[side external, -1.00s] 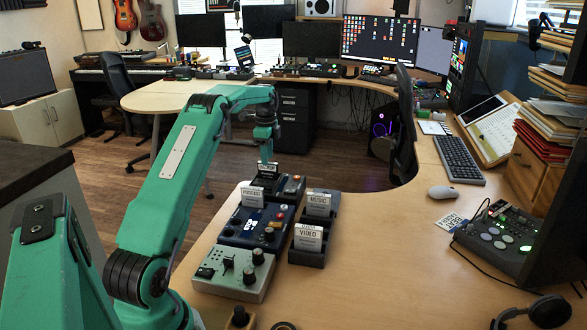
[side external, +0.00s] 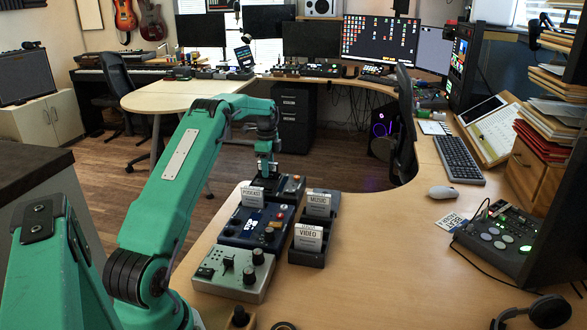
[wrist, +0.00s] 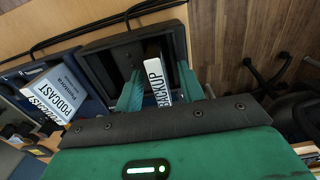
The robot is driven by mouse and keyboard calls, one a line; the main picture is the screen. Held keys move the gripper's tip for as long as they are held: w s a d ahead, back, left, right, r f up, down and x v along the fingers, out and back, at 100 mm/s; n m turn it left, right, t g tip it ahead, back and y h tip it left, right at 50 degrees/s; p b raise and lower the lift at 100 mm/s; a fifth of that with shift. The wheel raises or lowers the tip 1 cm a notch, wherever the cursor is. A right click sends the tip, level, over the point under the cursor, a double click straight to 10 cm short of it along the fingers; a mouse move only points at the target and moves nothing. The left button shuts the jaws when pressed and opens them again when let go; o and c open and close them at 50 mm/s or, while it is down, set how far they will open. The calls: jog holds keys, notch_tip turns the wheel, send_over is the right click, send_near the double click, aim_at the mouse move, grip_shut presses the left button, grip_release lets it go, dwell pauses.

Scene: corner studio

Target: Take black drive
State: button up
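The black drive labelled BACKUP (wrist: 157,82) stands in a dark dock (wrist: 97,62) in the wrist view, its white label facing my gripper. My gripper (wrist: 160,88) is open, with one green finger on each side of the drive. The right finger is close beside the drive, and a wider gap shows on the left. I cannot tell whether either finger touches it. In the side view my gripper (side external: 267,172) is down at the far dock, and its fingers mostly hide the drive there.
Label-fronted drives PODCAST (side external: 252,196), MUSIC (side external: 318,204) and VIDEO (side external: 308,237) stand nearby in docks. A grey control box (side external: 233,272) is in front. A mouse (side external: 441,192) and keyboard (side external: 459,160) lie right.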

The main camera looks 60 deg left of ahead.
grip_shut()
jog(key=shift+r, duration=0.15)
jog(key=shift+r, duration=4.9)
jog(key=shift+r, duration=0.1)
